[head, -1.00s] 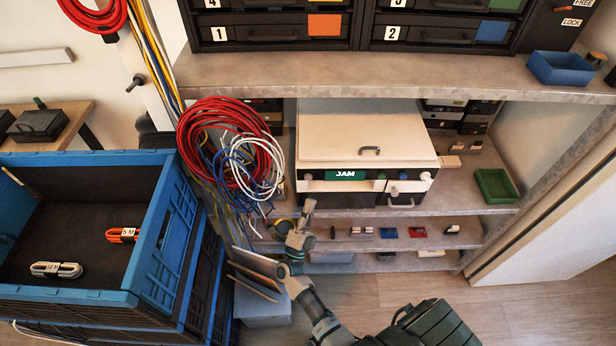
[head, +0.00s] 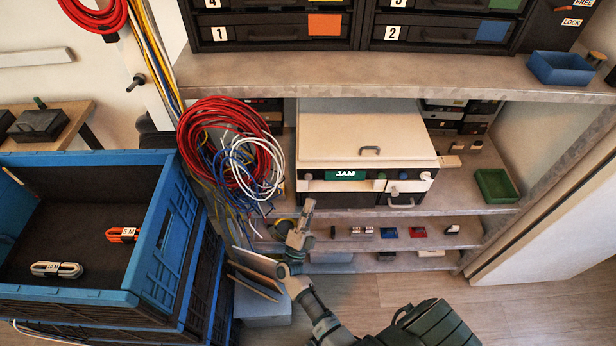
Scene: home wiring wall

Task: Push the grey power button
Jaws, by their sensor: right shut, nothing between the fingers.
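A white-topped machine (head: 365,133) stands on the shelf under the worktop. My right gripper (head: 309,204) is shut and empty, pointing upward below the machine's lower left front, apart from the controls in the picture. My left gripper is not in view.
Coiled red, white and blue cables (head: 228,145) hang left of the machine, close to my right gripper. A blue crate (head: 170,250) stands at the left. Lower shelves hold small parts; a green tray (head: 496,186) sits right of the machine. The floor at the right is clear.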

